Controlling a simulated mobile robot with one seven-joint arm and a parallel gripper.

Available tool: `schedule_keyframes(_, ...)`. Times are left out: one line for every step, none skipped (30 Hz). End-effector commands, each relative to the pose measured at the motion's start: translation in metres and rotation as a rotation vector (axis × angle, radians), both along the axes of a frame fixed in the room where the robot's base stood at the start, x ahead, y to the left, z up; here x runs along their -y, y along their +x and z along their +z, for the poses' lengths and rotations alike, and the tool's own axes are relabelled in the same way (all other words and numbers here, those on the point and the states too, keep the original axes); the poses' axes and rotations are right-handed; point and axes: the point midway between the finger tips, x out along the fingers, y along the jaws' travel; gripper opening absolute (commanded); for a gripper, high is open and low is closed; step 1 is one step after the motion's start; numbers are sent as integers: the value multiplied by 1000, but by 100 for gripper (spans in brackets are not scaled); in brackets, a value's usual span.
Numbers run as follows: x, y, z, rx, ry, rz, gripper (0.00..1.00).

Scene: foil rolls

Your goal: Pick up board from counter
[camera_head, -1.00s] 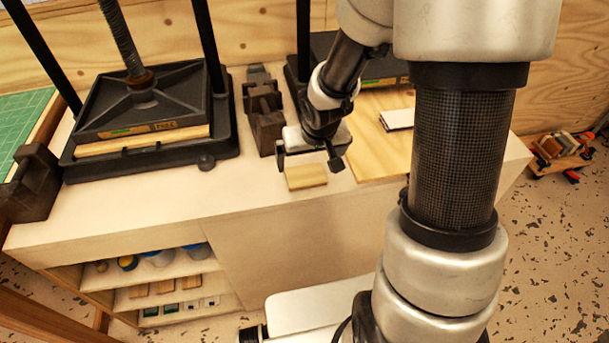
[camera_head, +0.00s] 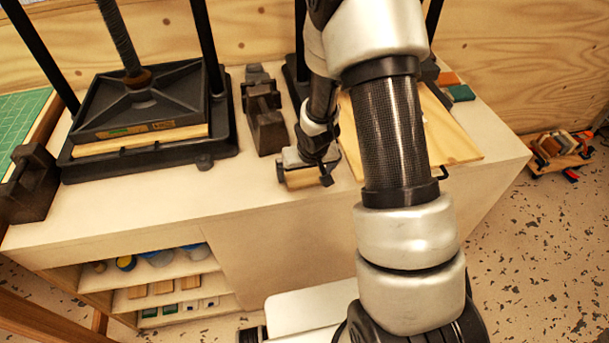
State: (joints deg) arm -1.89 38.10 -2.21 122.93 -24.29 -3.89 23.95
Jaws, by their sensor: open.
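A small pale wooden board (camera_head: 301,181) lies on the white counter (camera_head: 250,195), near its front edge. My gripper (camera_head: 304,177) is right over it, pointing down, with its fingers apart. One finger is at the board's left end and the other at its right end. The gripper body hides the board's rear part. Whether the fingers touch the board cannot be told.
A black press (camera_head: 145,105) stands at left, with a dark iron block (camera_head: 264,120) between it and my gripper. A larger wooden panel (camera_head: 455,140) lies at right, partly behind my arm. Small orange and green blocks (camera_head: 460,92) sit behind it.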

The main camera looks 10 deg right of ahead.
Motion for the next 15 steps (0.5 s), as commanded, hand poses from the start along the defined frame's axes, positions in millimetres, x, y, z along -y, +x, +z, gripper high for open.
schedule_keyframes(0,0,0,1,0,0,100)
schedule_keyframes(0,0,0,0,0,0,100)
schedule_keyframes(0,0,0,0,0,0,100)
schedule_keyframes(0,0,0,0,0,0,98)
schedule_keyframes(0,0,0,0,0,0,93)
schedule_keyframes(0,0,0,0,0,0,86)
schedule_keyframes(0,0,0,0,0,0,81)
schedule_keyframes(0,0,0,0,0,0,76)
schedule_keyframes(0,0,0,0,0,0,70)
schedule_keyframes(0,0,0,0,0,0,65)
schedule_keyframes(0,0,1,0,0,0,63)
schedule_keyframes(0,0,1,0,0,0,62)
schedule_keyframes(0,0,1,0,0,0,62)
schedule_keyframes(0,0,1,0,0,0,62)
schedule_keyframes(0,0,1,0,0,0,62)
